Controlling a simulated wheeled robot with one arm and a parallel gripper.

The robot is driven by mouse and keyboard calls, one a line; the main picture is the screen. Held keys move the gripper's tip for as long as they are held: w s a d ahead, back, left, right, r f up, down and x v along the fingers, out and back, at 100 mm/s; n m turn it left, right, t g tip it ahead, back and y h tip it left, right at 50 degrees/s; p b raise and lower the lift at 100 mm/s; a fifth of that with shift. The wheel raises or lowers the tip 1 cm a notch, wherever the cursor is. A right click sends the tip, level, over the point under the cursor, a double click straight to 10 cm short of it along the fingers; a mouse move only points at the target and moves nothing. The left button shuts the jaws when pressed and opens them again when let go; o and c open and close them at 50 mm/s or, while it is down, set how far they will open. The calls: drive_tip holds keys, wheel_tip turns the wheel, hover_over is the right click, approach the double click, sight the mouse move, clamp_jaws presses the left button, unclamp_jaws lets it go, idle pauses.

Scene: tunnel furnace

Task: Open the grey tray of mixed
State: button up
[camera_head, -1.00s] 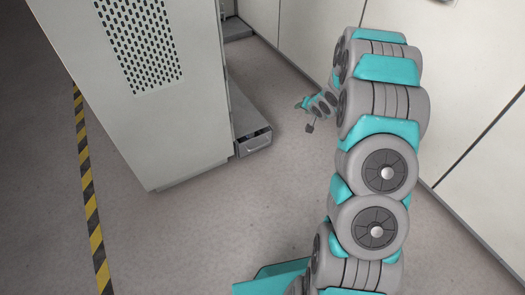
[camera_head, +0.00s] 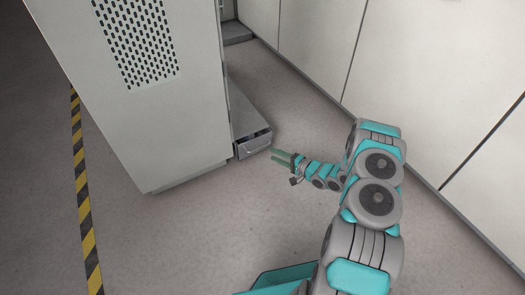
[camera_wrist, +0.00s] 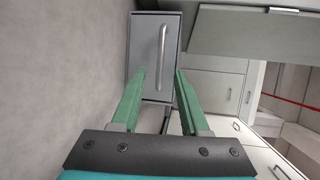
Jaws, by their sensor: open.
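The grey tray (camera_head: 253,143) is a low drawer-like box with a bar handle on its front, beside the foot of the tall grey cabinet in the head view. In the wrist view the tray front (camera_wrist: 144,87) faces me, with its silver handle (camera_wrist: 162,52) upright in the picture. My gripper (camera_head: 273,154) is open just right of the tray front. In the wrist view its green fingers (camera_wrist: 160,73) are apart and empty, and the handle lies between and beyond their tips. I cannot tell any contact from these views.
The tall perforated cabinet (camera_head: 150,110) stands left of the tray. White wall panels (camera_head: 430,90) run along the right. The floor (camera_head: 220,220) in front is clear, with a yellow and black stripe (camera_head: 85,200) at left.

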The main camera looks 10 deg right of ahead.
drive_tip(key=x, duration=0.7)
drive_tip(key=shift+w+a+b, duration=0.15)
drive_tip(key=shift+w+b, duration=0.05)
drive_tip(key=shift+b, duration=0.15)
drive_tip(key=shift+c, duration=0.2)
clamp_jaws()
idle(0.9)
